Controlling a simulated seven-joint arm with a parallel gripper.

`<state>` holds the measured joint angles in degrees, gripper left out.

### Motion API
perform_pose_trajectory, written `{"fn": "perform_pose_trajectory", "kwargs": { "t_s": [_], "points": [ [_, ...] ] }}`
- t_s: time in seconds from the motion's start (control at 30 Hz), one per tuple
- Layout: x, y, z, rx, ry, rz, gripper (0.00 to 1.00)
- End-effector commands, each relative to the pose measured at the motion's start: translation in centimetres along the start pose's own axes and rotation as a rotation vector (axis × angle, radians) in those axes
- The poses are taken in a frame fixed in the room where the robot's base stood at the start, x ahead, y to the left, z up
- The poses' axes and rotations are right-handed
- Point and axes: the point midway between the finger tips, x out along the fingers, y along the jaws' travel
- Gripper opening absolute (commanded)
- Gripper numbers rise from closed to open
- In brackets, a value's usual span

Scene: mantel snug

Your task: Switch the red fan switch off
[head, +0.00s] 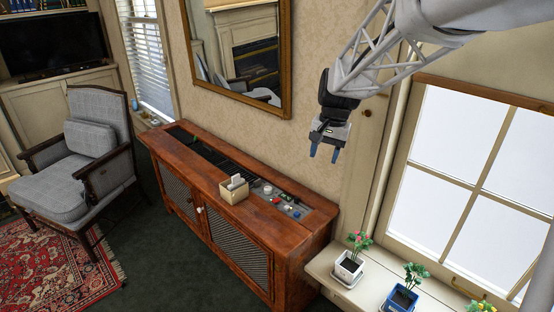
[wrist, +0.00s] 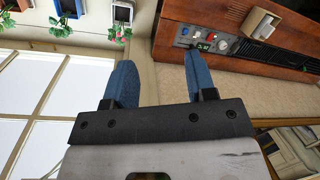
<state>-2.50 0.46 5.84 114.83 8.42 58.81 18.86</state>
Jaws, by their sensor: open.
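A control panel (head: 283,201) is set into the right end of the top of a wooden cabinet (head: 190,165). A small red part (head: 275,200) on it looks like the red fan switch, with a blue part (head: 296,214) to its right. In the wrist view the panel (wrist: 195,39) shows at the upper right, with the red part (wrist: 222,43) beside a small green display. The switch's position is too small to tell. My gripper (head: 325,152) is open and empty, with blue fingers pointing down, above and right of the panel and apart from it. Its fingers (wrist: 158,58) also show in the wrist view.
A tan tissue box (head: 234,190) stands on the cabinet just left of the panel. Several potted plants, including one in a white pot (head: 349,267), stand on the sill at right. A framed mirror (head: 240,50) hangs behind. An armchair (head: 90,150) stands at left.

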Motion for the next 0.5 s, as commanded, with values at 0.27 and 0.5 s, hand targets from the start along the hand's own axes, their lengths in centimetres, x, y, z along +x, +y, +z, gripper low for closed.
{"fn": "perform_pose_trajectory", "kwargs": {
  "t_s": [0.27,0.5],
  "points": [
    [3.1,-3.1,-5.4,0.062,-0.048,-0.004,0.51],
    [6.3,-5.6,-9.8,0.115,-0.088,-0.006,0.51]
  ]
}}
